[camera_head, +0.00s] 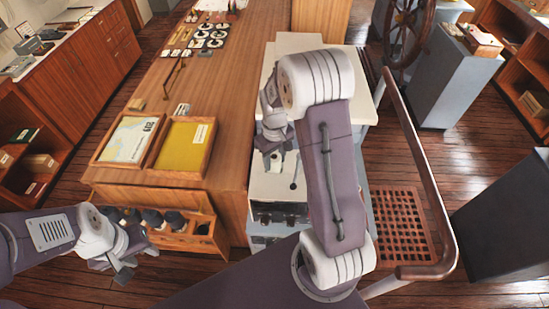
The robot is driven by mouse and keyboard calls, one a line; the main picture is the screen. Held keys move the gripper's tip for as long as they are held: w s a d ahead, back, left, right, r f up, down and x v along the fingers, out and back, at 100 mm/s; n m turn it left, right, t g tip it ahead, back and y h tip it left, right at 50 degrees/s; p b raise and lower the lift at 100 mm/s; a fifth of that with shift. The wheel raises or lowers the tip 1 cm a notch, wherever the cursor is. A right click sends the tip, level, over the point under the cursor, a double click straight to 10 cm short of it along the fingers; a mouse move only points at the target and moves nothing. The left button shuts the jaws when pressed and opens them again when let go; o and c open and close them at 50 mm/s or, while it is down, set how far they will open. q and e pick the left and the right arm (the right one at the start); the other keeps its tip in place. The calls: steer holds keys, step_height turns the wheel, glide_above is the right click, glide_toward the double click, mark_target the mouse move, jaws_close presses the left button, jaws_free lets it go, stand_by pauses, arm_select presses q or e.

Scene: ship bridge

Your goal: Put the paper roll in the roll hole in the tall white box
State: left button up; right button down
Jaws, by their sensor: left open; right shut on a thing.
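The tall white box (270,190) stands against the right end of the wooden table, with dark fittings low on its front. My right arm crosses in front of it and hides much of its top and right side. My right gripper (275,158) points down in front of the box and is shut on a small pale thing, which looks like the paper roll. The fingers hide most of it. I cannot make out the roll hole. My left gripper (119,268) is open and empty, low at the left, in front of the table.
The wooden table (225,110) carries a framed chart (130,140) and a yellow-bottomed tray (184,146). A wooden rack (195,238) with dark round items hangs at its near end. A curved wooden handrail (425,170) and floor grating (402,225) lie to the right.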

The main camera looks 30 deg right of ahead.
steer(key=shift+w+d+f, duration=0.1)
steer(key=shift+w+f, duration=0.05)
steer(key=shift+f, duration=0.1)
steer(key=shift+f, duration=0.1)
steer(key=c, duration=0.8)
jaws_free()
steer(key=shift+r, duration=0.55)
step_height(320, 180, up, 10)
steer(key=shift+r+b, duration=0.2)
steer(key=shift+b, duration=0.95)
steer(key=shift+r, duration=0.4)
